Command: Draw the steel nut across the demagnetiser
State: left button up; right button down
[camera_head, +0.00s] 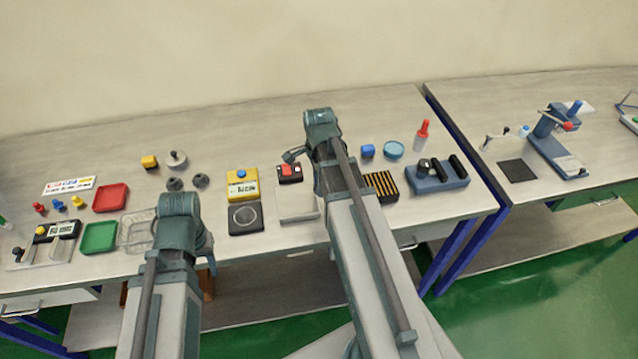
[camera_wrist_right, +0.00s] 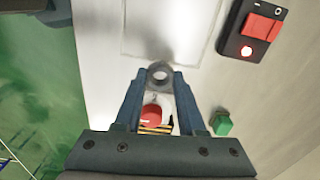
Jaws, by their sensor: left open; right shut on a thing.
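A grey steel nut (camera_wrist_right: 160,72), seen as a ring, is pinched between the fingertips of my right gripper (camera_wrist_right: 159,80) in the right wrist view. Just beyond it lies a pale flat plate (camera_wrist_right: 150,22), likely the demagnetiser's; the gap between nut and plate cannot be judged. A black switch box (camera_wrist_right: 250,38) with red rocker and lit red lamp is beside it. In the head view the pale plate (camera_head: 298,206) and switch box (camera_head: 290,175) show near my right gripper (camera_head: 291,157); the nut is not discernible there. My left gripper (camera_head: 210,266) is open, low at the bench's front edge.
A yellow meter (camera_head: 242,182) and black pad (camera_head: 244,218) stand left of the plate. Red (camera_head: 111,198) and green (camera_head: 99,237) trays lie left.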

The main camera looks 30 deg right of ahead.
jog(key=shift+f+b, duration=0.35)
jog(key=shift+f, duration=0.2)
jog(key=shift+w+a, duration=0.2)
jog(key=shift+a, duration=0.55)
jog(key=shift+w+a, duration=0.6)
jog(key=shift+a, duration=1.4)
jog(key=shift+w+a, duration=0.55)
jog(key=shift+a, duration=1.5)
jog(key=shift+w+a, duration=0.6)
jog(key=shift+a, duration=1.4)
jog(key=shift+w+a+r+p, duration=0.1)
jog(key=shift+a+r+p, duration=0.3)
jog(key=shift+r+p, duration=0.25)
jog(key=shift+w+a+r+p, duration=0.1)
jog(key=shift+a+r+p, duration=0.25)
jog(key=shift+r+p, duration=2)
